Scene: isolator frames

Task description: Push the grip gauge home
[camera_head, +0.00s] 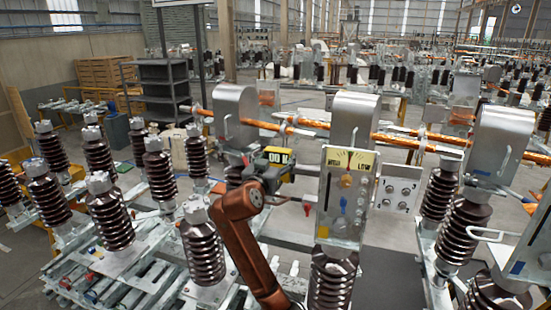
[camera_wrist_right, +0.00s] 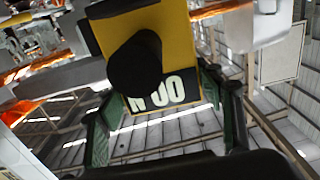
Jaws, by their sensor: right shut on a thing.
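The grip gauge (camera_head: 276,156) is a small yellow and black block with a display reading 00 in the head view. In the right wrist view the gauge (camera_wrist_right: 112,36) fills the upper middle, yellow, with a black round knob and an "N 00" display. My right gripper (camera_wrist_right: 160,100) is shut on it, with dark green fingers on either side. In the head view my orange-brown right arm rises from the bottom, and the right gripper (camera_head: 285,170) is partly hidden by it and the gauge. My left gripper is not in view.
A panel with a yellow HIGH/LOW scale (camera_head: 348,160) stands just right of the gauge. Grey metal housings (camera_head: 352,118) and orange bars (camera_head: 400,140) lie behind. Brown ribbed insulators (camera_head: 204,250) crowd the left and right. A dark shelf rack (camera_head: 163,88) stands at the back left.

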